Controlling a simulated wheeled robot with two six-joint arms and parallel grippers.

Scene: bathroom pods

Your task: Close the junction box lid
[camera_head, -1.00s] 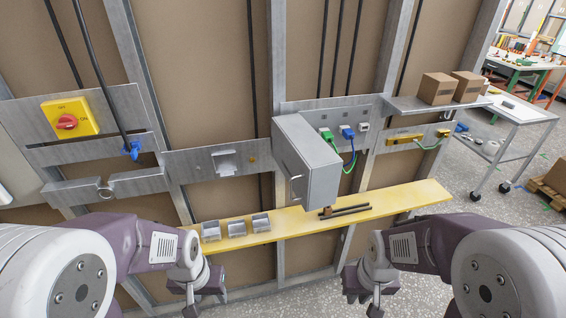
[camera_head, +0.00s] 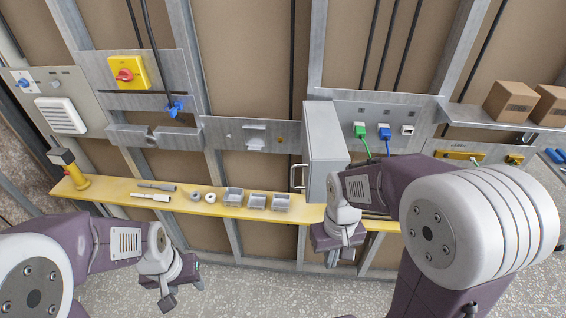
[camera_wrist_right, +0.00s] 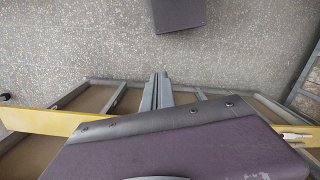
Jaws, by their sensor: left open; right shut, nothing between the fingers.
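The junction box appears to be the grey metal box (camera_head: 324,138) on the wall in the head view, with a bar handle (camera_head: 298,177) at its lower left. I cannot tell from this angle how far its lid stands open. My right gripper (camera_head: 332,261) is shut and empty, below and in front of the box, apart from the handle; my right wrist hides the box's lower right part. Its closed fingers (camera_wrist_right: 158,92) also show in the right wrist view, over the floor. My left gripper (camera_head: 181,293) is open and empty, low at the left, far from the box.
A yellow shelf (camera_head: 100,190) with several small grey parts runs below the wall panels. A yellow switch box (camera_head: 128,72) is at the left. Green and blue plugs (camera_head: 384,131) with cables sit right of the box. Cardboard boxes (camera_head: 510,101) stand at the far right.

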